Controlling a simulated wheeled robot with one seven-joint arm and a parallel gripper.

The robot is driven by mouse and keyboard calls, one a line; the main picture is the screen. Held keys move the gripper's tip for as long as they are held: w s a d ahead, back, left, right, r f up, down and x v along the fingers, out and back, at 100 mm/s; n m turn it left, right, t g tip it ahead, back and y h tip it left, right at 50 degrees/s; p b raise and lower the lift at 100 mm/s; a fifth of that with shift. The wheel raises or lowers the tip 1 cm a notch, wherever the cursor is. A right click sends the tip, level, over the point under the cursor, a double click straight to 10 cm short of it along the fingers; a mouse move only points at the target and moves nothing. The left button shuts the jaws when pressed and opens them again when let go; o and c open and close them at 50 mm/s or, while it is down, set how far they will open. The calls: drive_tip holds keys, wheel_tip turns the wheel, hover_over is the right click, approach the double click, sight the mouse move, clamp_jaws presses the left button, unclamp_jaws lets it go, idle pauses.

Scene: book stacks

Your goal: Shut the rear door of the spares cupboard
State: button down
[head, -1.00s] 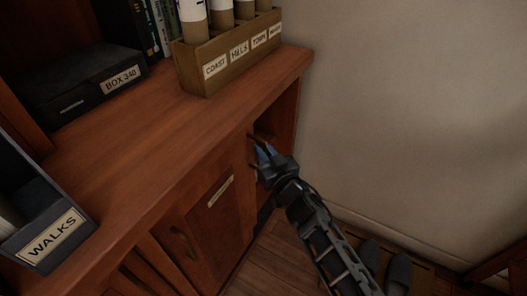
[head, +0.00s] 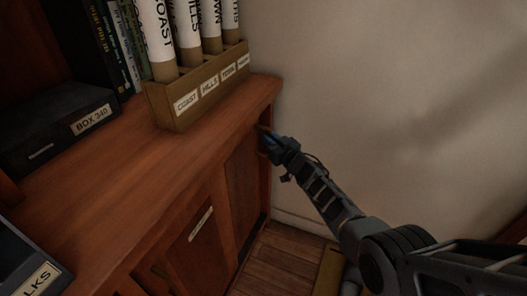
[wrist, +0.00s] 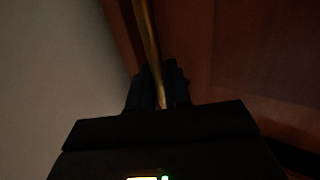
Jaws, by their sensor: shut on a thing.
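The spares cupboard (head: 130,180) is a reddish-brown wooden cabinet along the left in the head view. Its rear door (head: 243,185) is the panel at the far end near the wall, and it looks roughly in line with the cupboard front. I cannot tell whether a small gap remains. My gripper (head: 268,142) is at the upper far edge of this door. In the wrist view my gripper (wrist: 158,88) is shut on a brass bar handle (wrist: 150,40), with the door's wood (wrist: 260,50) to the right. The fingers partly hide the handle.
A labelled nearer door (head: 190,255) is on the same front. On the top stand a wooden rack (head: 190,105) of map tubes, a black box (head: 60,130) and books. The plain wall (head: 370,80) is close beyond the gripper. Wooden floor (head: 275,260) shows below.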

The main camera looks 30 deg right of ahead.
drive_tip(key=shift+w+d+r, duration=0.1)
drive_tip(key=shift+w+d, duration=0.2)
drive_tip(key=shift+d, duration=0.25)
drive_tip(key=shift+d, duration=0.1)
drive_tip(key=c, duration=1.3)
unclamp_jaws()
drive_tip(key=shift+w, duration=0.1)
drive_tip(key=shift+o, duration=0.2)
drive_tip(key=s+p, duration=0.4)
drive_tip(key=s, duration=0.3)
drive_tip(key=shift+s, duration=0.4)
drive_tip(key=shift+d, duration=0.1)
